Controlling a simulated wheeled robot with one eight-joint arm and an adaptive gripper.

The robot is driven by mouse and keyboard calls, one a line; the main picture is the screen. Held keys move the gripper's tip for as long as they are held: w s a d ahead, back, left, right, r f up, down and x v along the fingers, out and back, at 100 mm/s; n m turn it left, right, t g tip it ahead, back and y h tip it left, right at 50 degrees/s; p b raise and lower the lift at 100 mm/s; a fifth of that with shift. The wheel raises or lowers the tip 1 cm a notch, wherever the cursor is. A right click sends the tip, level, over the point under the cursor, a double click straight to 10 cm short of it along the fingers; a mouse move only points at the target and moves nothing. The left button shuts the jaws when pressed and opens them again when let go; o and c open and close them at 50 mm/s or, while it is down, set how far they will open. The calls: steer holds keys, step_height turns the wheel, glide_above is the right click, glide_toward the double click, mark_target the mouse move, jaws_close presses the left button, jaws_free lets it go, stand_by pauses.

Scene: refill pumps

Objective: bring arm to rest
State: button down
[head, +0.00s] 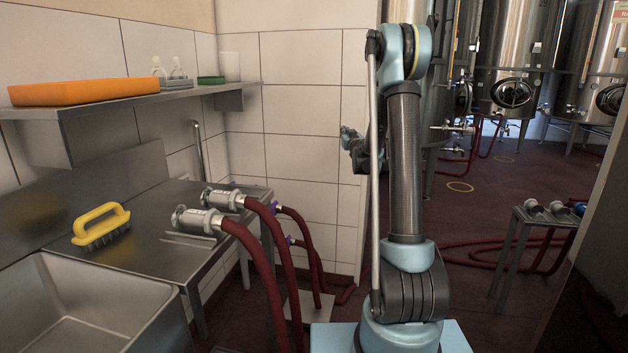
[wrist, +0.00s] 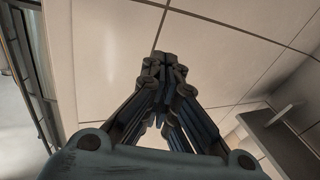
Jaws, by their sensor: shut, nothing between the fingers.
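My arm (head: 405,165) stands upright in the middle of the head view, with its elbow at the top. My gripper (head: 347,133) shows partly to the left of the arm, in front of the tiled wall, and the arm hides some of it. In the wrist view my gripper (wrist: 165,58) has its fingers together and nothing between them. Tiled wall fills the background there.
A steel sink counter (head: 150,255) on the left bears a yellow brush (head: 101,226) and metal fittings on red hoses (head: 262,240). A shelf (head: 190,92) above holds an orange tray (head: 85,91). A small table (head: 535,217) stands right; steel tanks (head: 512,60) stand behind.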

steer(key=s+d+m+g+h, duration=0.3)
steer(key=s+d+h, duration=0.15)
steer(key=s, duration=0.75)
steer(key=s+d+m+g+h, duration=0.25)
steer(key=s+d, duration=0.35)
steer(key=s, duration=0.5)
steer(key=s+a+f+g+y, duration=0.1)
steer(key=s+f+g, duration=0.2)
steer(key=s, duration=1.1)
steer(key=s+a+f+n+g+y, duration=0.1)
steer(key=s+f+g, duration=0.3)
steer(key=s+f, duration=0.6)
steer(key=s+a+f+n+g+y, duration=0.1)
steer(key=s+a+f+g, duration=0.2)
steer(key=s, duration=1.5)
step_height(320, 180, down, 4)
steer(key=shift+a+r+g, duration=0.1)
steer(key=shift+a+g, duration=0.05)
steer(key=shift+g, duration=0.5)
steer(key=shift+n, duration=0.25)
steer(key=shift+w+f, duration=0.2)
steer(key=shift+w, duration=0.3)
